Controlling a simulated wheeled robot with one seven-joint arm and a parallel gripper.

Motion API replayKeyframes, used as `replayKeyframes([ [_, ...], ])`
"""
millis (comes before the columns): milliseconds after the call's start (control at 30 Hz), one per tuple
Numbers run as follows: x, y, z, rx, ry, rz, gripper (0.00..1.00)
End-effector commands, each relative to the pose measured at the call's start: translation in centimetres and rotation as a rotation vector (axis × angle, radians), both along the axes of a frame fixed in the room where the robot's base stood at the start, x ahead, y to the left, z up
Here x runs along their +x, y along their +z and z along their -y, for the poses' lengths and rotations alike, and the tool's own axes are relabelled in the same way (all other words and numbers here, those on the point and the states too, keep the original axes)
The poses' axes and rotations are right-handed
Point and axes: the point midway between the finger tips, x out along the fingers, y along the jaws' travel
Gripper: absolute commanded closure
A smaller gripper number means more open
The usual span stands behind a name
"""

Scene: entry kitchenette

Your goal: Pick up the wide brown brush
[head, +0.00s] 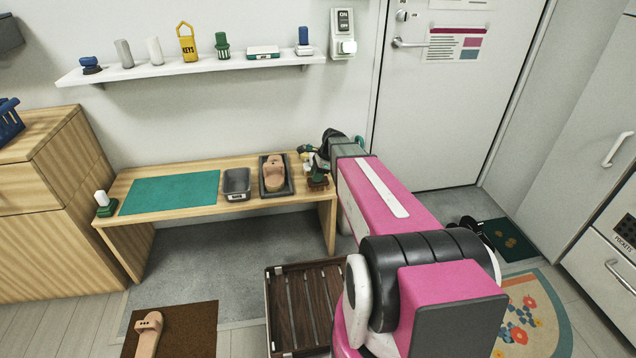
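A small dark brown object (317,185), which looks like the brown brush, sits at the right end of the low wooden bench. It is partly hidden by my gripper (314,171), which points down right over it from the end of my pink arm. The fingertips are small, dark and overlap the brown object in this view. I cannot tell whether they are open or shut, or touching it.
On the bench (165,213) are a teal mat (171,192), a grey tray (237,184) and a dark tray (288,187) holding a tan sandal (274,173). A green-and-white item (103,203) stands at the left end. A slatted rack (305,308) stands in front.

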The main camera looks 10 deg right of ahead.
Motion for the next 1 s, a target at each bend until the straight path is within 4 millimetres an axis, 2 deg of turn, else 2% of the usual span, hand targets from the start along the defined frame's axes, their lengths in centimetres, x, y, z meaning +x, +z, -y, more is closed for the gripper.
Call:
replayKeyframes([
  [433, 0.0, 0.6, 0.0, 0.0, 0.0, 0.001, 0.89],
  [567, 0.0, 1.8, 0.0, 0.0, 0.0, 0.003, 0.89],
  [700, -0.1, 4.1, 0.0, 0.0, 0.001, 0.004, 0.89],
  [1000, -4.3, 8.2, -5.5, 0.0, 0.003, 0.003, 0.89],
])
